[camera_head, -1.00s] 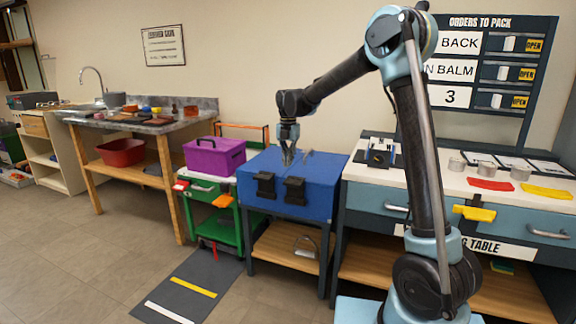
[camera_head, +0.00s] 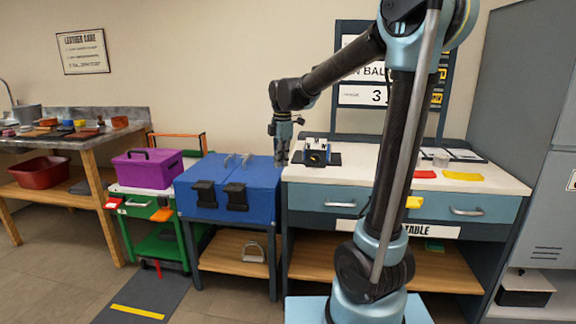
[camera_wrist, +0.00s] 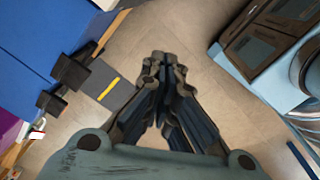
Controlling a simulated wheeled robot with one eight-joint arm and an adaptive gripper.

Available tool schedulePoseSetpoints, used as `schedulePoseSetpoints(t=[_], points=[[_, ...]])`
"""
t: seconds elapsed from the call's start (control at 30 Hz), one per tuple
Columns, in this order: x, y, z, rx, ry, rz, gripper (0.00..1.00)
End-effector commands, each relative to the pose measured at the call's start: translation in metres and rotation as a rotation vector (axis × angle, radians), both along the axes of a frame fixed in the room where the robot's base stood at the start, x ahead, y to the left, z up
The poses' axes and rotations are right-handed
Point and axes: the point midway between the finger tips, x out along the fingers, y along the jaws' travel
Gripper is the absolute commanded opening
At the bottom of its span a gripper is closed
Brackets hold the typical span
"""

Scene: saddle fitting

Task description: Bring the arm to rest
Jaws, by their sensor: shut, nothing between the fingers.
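My gripper (camera_head: 281,160) hangs fingers down near the right end of the blue chest (camera_head: 228,192), by the left edge of the white-topped packing table (camera_head: 440,182). In the wrist view my gripper (camera_wrist: 165,60) has its fingertips together with nothing between them. Bare floor shows beyond the tips. The blue chest (camera_wrist: 40,40) is at the left of that view, apart from the fingers.
A purple box (camera_head: 146,170) sits on a green cart (camera_head: 160,240). A black stand (camera_head: 316,155), a red cloth (camera_head: 425,174) and a yellow cloth (camera_head: 463,176) lie on the table. A stirrup (camera_head: 253,252) is on the lower shelf. A grey cabinet (camera_head: 545,130) stands right.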

Motion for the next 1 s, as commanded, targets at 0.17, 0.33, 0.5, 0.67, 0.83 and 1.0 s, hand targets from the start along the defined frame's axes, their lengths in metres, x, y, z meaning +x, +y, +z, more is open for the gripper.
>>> schedulePoseSetpoints(t=[0.17, 0.33, 0.5, 0.67, 0.83, 1.0], points=[[-0.036, -0.05, -0.001, 0.018, -0.01, -0.266, 0.0], [-0.072, -0.09, -0.008, 0.039, -0.02, -0.518, 0.0], [-0.108, -0.124, -0.02, 0.062, -0.03, -0.768, 0.0], [-0.144, -0.152, -0.037, 0.086, -0.038, -1.005, 0.0], [-0.18, -0.176, -0.06, 0.116, -0.047, -1.255, 0.0], [-0.216, -0.196, -0.087, 0.148, -0.055, -1.505, 0.0]])
